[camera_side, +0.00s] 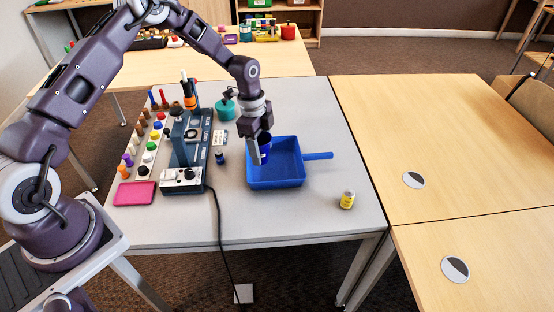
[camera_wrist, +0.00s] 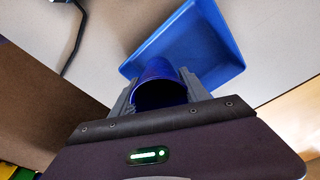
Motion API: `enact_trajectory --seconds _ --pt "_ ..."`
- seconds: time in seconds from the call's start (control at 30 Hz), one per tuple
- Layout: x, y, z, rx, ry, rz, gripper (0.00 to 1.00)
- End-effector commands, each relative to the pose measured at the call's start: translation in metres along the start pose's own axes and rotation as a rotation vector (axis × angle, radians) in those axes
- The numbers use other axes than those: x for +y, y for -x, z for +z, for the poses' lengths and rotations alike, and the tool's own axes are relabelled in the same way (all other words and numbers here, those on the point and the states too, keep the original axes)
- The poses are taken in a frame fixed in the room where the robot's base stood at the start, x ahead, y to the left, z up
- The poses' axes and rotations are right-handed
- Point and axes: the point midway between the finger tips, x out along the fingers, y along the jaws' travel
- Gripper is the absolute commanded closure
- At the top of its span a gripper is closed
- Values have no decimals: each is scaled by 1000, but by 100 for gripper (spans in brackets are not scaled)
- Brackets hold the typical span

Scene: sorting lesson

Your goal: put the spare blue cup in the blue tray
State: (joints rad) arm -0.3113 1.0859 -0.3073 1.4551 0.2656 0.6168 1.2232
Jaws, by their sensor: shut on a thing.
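A blue cup (camera_side: 265,147) is held by my gripper (camera_side: 258,149) at the left part of the blue tray (camera_side: 291,170). In the wrist view the cup (camera_wrist: 158,72) sits between my two grey fingers (camera_wrist: 160,92), with its open mouth toward the camera. The tray (camera_wrist: 212,58) lies beyond it in that view. The tray is flat on the grey table, with its handle pointing right. Part of the cup is hidden by a finger in the side view. I cannot tell whether the cup touches the tray.
A dark stand-like device (camera_side: 183,178) with a black cable stands left of the tray. A small dark blue container (camera_side: 220,157) lies between them. A teal pot (camera_side: 225,110) stands behind, and a yellow jar (camera_side: 347,199) stands at the front right. The table right of the tray is mostly clear.

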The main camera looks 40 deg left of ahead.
Motion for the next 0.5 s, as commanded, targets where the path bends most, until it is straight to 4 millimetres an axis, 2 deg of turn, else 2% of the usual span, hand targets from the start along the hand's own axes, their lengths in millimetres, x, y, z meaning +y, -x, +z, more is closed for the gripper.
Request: enact_trajectory --seconds 0.03,0.37,0.5 --pt "1 -12 1 0 0 3 83" --pt "1 -63 8 0 1 1 83" --pt "0 -66 8 0 0 -2 83"
